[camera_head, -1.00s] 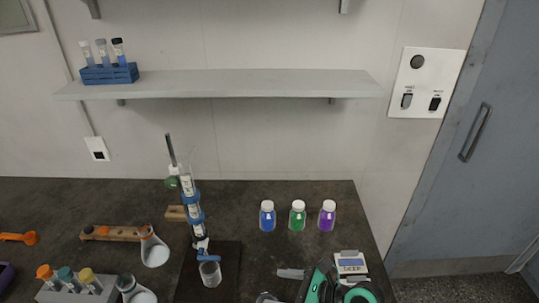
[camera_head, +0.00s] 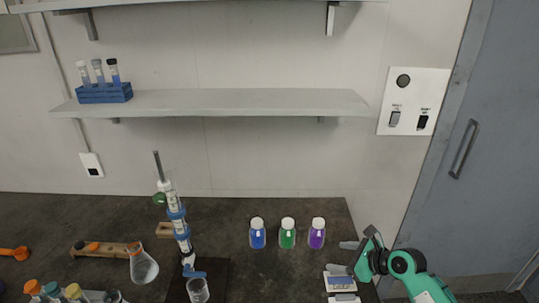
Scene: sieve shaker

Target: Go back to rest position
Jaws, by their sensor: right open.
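My right gripper (camera_head: 345,271) is at the right end of the dark bench, in front of the wall, on my green and black arm coming in from the lower right. Its grey fingers point left and are apart. Nothing shows between them as held. My left gripper is out of view.
Blue (camera_head: 257,234), green (camera_head: 287,234) and purple (camera_head: 317,234) bottles stand left of the gripper. A tall burette stand (camera_head: 178,220), a beaker (camera_head: 198,290) and a flask (camera_head: 143,264) are farther left. A shelf (camera_head: 220,103) runs above. A grey door (camera_head: 455,150) is right.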

